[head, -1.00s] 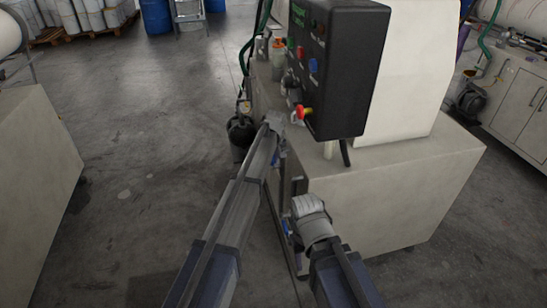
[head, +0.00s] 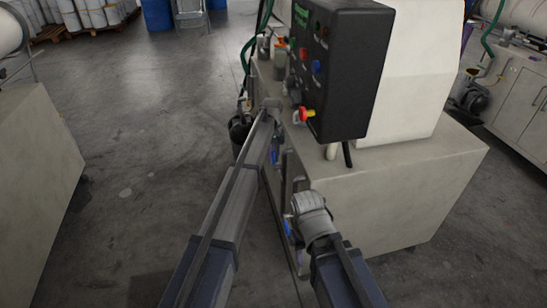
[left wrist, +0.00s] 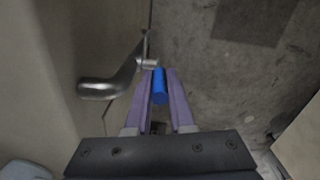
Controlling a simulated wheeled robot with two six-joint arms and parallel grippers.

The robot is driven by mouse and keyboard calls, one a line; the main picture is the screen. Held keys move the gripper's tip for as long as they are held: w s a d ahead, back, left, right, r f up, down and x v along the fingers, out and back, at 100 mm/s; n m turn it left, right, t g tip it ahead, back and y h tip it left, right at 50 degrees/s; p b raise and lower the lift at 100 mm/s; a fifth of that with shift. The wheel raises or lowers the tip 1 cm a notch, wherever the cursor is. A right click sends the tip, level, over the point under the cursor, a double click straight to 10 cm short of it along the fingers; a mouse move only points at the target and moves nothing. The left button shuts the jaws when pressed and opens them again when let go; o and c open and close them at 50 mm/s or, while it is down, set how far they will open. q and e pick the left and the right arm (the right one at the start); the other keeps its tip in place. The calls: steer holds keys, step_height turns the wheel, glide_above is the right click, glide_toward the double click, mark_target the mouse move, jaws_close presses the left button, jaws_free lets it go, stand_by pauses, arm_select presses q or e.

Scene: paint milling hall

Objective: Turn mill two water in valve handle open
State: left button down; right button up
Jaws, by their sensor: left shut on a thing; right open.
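In the left wrist view, my left gripper (left wrist: 160,92) has its purple fingers closed on both sides of a blue valve handle (left wrist: 160,83). A bent silver metal pipe (left wrist: 105,86) with a fitting is just left of the fingers. In the head view, my left arm reaches to the side of the mill cabinet (head: 400,185), and its fingers are hidden behind the arm. Blue handles (head: 274,157) show low on that side. My right gripper (head: 309,207) is in front of the cabinet's near corner; its fingertips are hard to make out.
A black control box (head: 345,70) with coloured buttons and a red-yellow switch (head: 305,115) overhangs the cabinet above my arms. A dark cylinder (head: 240,130) stands beyond my left arm. Open floor (head: 130,150) lies left, with another cabinet (head: 35,180) at the edge.

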arm_select(q)
steer(key=c, duration=0.8)
jaws_free()
step_height(320, 180, up, 8)
steer(key=p, duration=0.8)
steer(key=shift+a+f, duration=0.1)
steer(key=shift+f, duration=0.1)
steer(key=s+r+m+p, duration=0.1)
steer(key=s+m, duration=0.2)
steer(key=s, duration=1.1)
steer(key=s+d+r+m+y+p, duration=0.1)
steer(key=s+r+m, duration=0.1)
steer(key=s, duration=1.2)
steer(key=s+r+m+p, duration=0.1)
steer(key=s+m, duration=0.3)
steer(key=s, duration=1)
steer(key=shift+s+d+r+m+p, duration=0.1)
steer(key=shift+d+r+m+p, duration=0.15)
steer(key=shift+p, duration=0.25)
